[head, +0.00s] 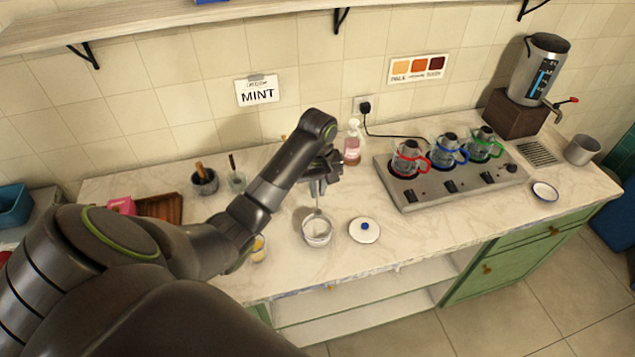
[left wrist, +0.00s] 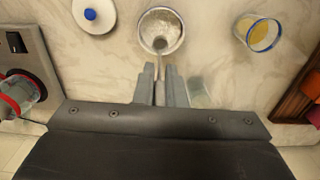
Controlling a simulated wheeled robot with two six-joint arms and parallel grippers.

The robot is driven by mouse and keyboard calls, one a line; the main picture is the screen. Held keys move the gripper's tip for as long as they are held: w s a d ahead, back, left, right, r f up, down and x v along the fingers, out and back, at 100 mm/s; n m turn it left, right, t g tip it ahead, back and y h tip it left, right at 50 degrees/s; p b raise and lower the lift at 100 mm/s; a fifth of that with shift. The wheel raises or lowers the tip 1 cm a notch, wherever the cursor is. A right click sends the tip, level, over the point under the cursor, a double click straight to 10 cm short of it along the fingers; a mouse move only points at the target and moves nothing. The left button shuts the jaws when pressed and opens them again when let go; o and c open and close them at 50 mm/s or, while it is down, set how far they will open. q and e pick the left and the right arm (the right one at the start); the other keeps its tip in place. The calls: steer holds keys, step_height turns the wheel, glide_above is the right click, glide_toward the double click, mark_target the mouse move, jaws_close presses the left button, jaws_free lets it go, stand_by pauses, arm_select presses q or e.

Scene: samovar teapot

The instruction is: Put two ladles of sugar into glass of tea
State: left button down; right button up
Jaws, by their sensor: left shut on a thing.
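The sugar bowl (head: 317,232) stands without its lid on the counter. In the left wrist view the bowl (left wrist: 147,38) holds whitish, grainy sugar. My left gripper (head: 319,183) is above the bowl, shut on the handle of a ladle (head: 318,205). The ladle (left wrist: 160,60) points down, with its lower end in the bowl; whether it holds sugar I cannot tell. A glass with yellowish contents (left wrist: 262,33) stands apart from the bowl; it also shows partly behind my arm in the head view (head: 259,248). My right gripper is not in view.
A white lid with a blue knob (head: 364,230) lies right of the bowl. A burner unit (head: 440,180) with three glass teapots stands farther right. A soap bottle (head: 352,145) and utensil pots (head: 204,182) stand behind. The front counter near the lid is clear.

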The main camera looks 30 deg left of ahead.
mark_target(317, 211)
arm_select(q)
steer(key=shift+f, duration=2)
steer(key=shift+f+b, duration=0.6)
steer(key=shift+f, duration=1)
steer(key=shift+f+b, duration=0.35)
steer(key=shift+f, duration=0.85)
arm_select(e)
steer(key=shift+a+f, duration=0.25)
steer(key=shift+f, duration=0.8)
arm_select(q)
step_height(317, 211, up, 3)
steer(key=shift+a+r+p, duration=0.1)
steer(key=shift+r+p, duration=0.05)
steer(key=shift+p, duration=1)
steer(key=shift+r, duration=2.7)
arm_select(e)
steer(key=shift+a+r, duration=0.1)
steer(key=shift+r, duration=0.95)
